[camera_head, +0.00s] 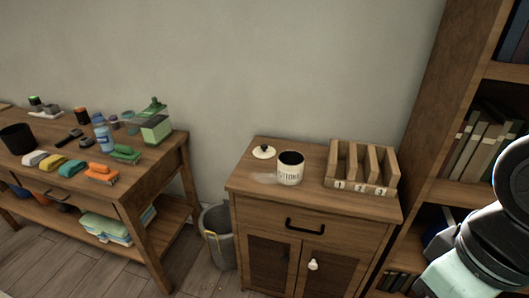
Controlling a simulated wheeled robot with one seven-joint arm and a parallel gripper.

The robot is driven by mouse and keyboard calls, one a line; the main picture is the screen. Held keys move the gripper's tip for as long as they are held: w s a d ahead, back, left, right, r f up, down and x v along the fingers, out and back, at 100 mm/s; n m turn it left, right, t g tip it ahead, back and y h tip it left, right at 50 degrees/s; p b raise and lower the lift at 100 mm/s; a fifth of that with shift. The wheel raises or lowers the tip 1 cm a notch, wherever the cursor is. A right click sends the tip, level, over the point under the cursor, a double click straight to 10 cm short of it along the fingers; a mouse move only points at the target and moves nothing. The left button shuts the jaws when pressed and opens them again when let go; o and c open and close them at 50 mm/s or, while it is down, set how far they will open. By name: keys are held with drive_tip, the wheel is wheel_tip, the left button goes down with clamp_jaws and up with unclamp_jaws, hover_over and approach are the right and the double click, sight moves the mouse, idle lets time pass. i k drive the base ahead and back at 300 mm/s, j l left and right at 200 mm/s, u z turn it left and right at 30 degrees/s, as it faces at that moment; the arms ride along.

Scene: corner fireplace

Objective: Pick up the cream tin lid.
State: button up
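The cream tin lid (264,152) lies on top of the wooden cabinet (245,182), near its back left. It is round and pale with a small dark knob. Just right of it stands an open cream tin (290,169) with dark lettering and a dark inside. Part of my arm shows at the right edge, well apart from the lid. My gripper is not in view.
A wooden rack with numbered slots (361,167) stands right of the tin. A bookshelf (428,110) rises on the right. A grey bin (218,236) sits between the cabinet and a cluttered wooden table (150,170). The cabinet's front left top is mostly clear.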

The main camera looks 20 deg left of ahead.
sight(263, 151)
drive_tip(key=i+j+u, duration=0.35)
drive_tip(key=j, duration=0.3)
drive_tip(key=i+j+u, duration=0.35)
drive_tip(key=i+j, duration=0.2)
drive_tip(key=i+j+u, duration=0.35)
drive_tip(key=i, duration=0.3)
